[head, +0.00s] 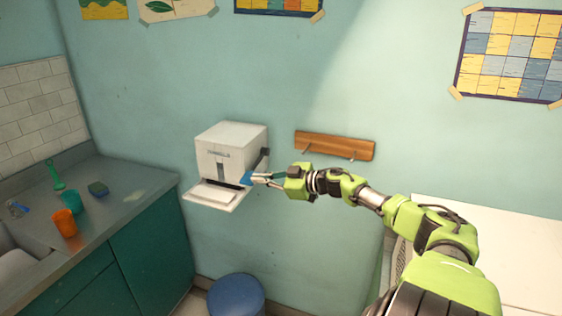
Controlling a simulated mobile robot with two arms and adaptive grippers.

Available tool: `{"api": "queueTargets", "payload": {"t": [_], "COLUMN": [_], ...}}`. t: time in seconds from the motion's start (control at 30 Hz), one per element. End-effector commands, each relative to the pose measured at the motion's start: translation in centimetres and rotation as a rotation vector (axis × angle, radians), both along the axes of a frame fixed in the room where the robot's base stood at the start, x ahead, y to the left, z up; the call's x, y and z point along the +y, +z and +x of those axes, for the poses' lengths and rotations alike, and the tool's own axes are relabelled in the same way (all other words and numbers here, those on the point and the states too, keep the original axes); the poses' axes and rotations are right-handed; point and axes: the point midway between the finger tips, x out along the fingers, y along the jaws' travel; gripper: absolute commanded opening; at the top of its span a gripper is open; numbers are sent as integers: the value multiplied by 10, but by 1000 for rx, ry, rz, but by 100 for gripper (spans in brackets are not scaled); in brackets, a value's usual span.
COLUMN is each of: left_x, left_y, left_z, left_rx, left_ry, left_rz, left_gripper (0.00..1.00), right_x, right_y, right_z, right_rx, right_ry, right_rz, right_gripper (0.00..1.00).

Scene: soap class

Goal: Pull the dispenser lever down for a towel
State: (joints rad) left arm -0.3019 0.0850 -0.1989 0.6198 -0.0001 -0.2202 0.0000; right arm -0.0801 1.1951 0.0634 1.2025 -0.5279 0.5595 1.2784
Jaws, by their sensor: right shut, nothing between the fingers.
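The towel dispenser (221,147) is a white box fixed to the teal wall, left of the middle. A flat white tray or flap (213,196) juts out at its lower front. A dark lever (263,158) shows on its right side. My right gripper (247,179) is shut and empty, its blue fingertips at the dispenser's lower right edge, below the lever's visible part. Whether the fingertips touch the lever or the box, I cannot tell. No separate towel is clear to see. My left gripper is not in view.
A wooden peg rail (334,145) is on the wall right of the dispenser. A grey counter (128,197) at the left holds an orange cup (66,222), a teal cup (72,201) and a sponge (98,188). A blue bin (236,295) stands below. A white surface (510,245) lies at the right.

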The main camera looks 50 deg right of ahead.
Motion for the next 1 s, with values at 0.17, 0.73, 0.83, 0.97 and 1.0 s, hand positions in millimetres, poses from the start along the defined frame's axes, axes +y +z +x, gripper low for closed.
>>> {"api": "queueTargets", "payload": {"t": [0.17,0.73,0.83,0.97,1.0], "left_x": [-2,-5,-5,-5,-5], "left_y": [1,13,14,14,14], "left_z": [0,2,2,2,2], "left_rx": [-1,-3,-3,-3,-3], "left_ry": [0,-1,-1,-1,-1], "left_rz": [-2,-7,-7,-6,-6], "left_gripper": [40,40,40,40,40], "right_x": [-3,-12,-13,-13,-13], "right_y": [1,16,18,19,19], "right_z": [-17,-68,-73,-75,-76], "right_rx": [4,-1,-1,-2,-2], "right_ry": [-1,0,0,1,1], "right_rz": [1,1,0,0,0], "right_gripper": [0,0,0,0,0]}}
